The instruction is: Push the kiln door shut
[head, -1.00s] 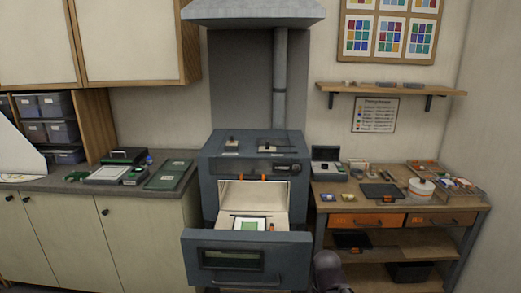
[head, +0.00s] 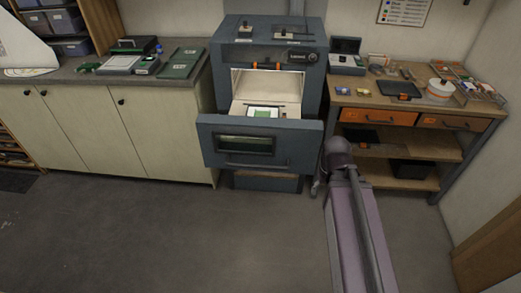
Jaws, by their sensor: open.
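The blue-grey kiln (head: 268,30) stands against the back wall in the head view. Its door (head: 222,142) is open, standing out in front of the lit chamber (head: 288,80), with a dark window and a handle bar on its front. Inside, behind the door's top edge, a green and white panel (head: 264,112) lies on a pale shelf. My arm reaches up from the bottom right to a dark rounded joint just right of the door.
A wooden workbench (head: 408,162) with orange drawers stands close to the kiln's right. A counter with cream cabinets (head: 155,130) adjoins its left. The grey floor (head: 150,235) in front of the kiln and cabinets is clear.

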